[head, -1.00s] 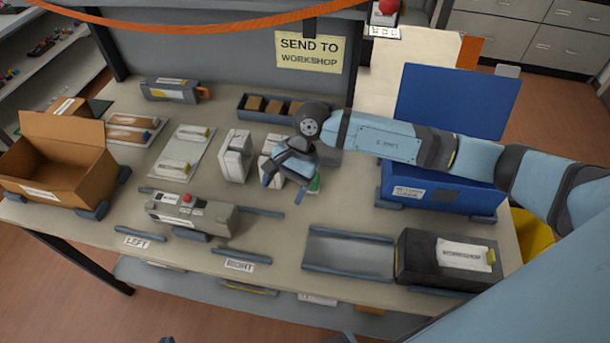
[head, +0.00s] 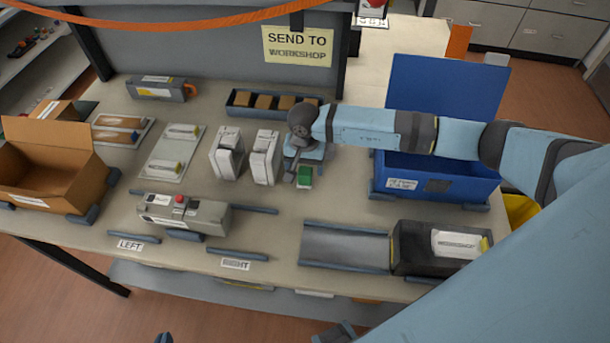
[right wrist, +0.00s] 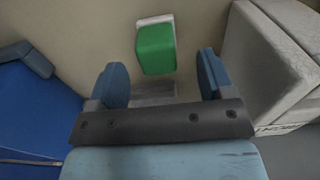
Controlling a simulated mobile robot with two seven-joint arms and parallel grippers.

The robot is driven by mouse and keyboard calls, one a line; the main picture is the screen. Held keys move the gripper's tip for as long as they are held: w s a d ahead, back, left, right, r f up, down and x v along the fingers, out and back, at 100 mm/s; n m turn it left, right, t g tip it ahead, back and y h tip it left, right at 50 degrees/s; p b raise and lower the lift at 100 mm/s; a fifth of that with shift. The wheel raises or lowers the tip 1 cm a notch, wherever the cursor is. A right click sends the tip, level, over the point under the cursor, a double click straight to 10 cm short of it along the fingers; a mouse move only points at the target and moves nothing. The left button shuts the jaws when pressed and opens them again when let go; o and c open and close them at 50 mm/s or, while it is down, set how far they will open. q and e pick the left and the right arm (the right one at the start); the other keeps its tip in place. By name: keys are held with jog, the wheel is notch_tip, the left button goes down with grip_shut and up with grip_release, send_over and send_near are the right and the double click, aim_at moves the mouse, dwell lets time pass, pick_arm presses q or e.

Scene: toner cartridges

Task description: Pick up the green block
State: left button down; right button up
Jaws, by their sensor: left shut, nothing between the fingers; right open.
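The green block (head: 304,176) lies on the table right of two upright white-grey cartridges. In the right wrist view the green block (right wrist: 156,50) has a white part at its far end and a grey surface on its near side. My right gripper (head: 304,167) is open and pointed down at the block. In the wrist view its fingers (right wrist: 162,72) are apart, one on each side of the block's line, with gaps between them and the green. I cannot tell its height above the block. Of my left gripper (head: 163,338), only a dark tip shows at the bottom edge.
Two upright cartridges (head: 246,156) stand close left of the right gripper. A blue bin (head: 435,180) with a raised lid is to the right. A dark tray (head: 240,108) with brown pieces lies behind. An empty grey tray (head: 345,247) and a black cartridge (head: 415,250) are in front.

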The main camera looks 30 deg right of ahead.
aim_at(305, 171)
jog(key=f, duration=0.4)
jog(key=shift+s+f+p, duration=0.15)
jog(key=shift+s+p, duration=0.05)
jog(key=shift+p, duration=0.2)
jog(key=shift+c, duration=0.4)
jog(key=c, duration=1)
jog(key=shift+o, duration=0.2)
notch_tip(305, 171, up, 20)
jog(key=b, duration=0.2)
